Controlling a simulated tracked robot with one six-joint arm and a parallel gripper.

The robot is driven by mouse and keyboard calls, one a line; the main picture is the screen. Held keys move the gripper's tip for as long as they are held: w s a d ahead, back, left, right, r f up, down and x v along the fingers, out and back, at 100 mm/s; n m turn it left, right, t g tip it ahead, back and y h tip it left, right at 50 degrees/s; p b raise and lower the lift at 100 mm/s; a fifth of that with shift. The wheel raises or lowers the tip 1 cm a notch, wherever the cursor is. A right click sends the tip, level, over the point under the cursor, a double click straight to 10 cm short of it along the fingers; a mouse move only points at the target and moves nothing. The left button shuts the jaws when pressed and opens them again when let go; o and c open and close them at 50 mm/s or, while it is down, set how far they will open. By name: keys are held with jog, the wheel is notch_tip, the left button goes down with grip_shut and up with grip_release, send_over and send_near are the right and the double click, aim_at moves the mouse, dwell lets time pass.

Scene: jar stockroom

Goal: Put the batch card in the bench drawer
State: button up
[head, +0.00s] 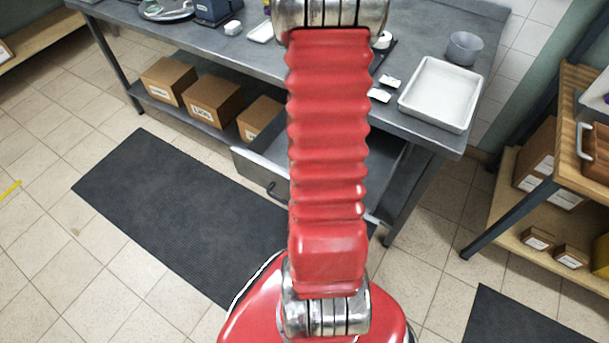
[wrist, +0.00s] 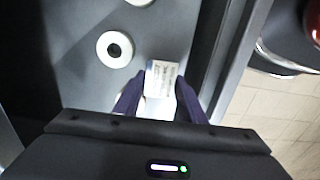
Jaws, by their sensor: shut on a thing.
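The batch card (wrist: 162,76) is a small white card with print on it. In the wrist view it is between the two dark purple fingers of my gripper (wrist: 160,94), which is shut on it. The bench drawer (head: 257,168) is pulled open under the grey bench, partly hidden behind my red arm in the head view. In the wrist view the card is over the drawer's grey inside, near the drawer wall (wrist: 237,55). I cannot tell how high above the drawer floor it is. My gripper and the card are hidden in the head view.
A white roll (wrist: 115,49) with a dark centre lies in the drawer. The bench (head: 245,50) carries a white tray (head: 440,94) and a grey bowl (head: 465,47). Cardboard boxes (head: 212,100) stand on its lower shelf. A dark mat (head: 180,205) covers the floor in front.

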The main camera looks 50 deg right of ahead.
jog(key=shift+f, duration=2.05)
jog(key=shift+f, duration=0.1)
jog(key=o, duration=0.8)
jog(key=shift+r, duration=6.1)
jog(key=shift+w, duration=0.1)
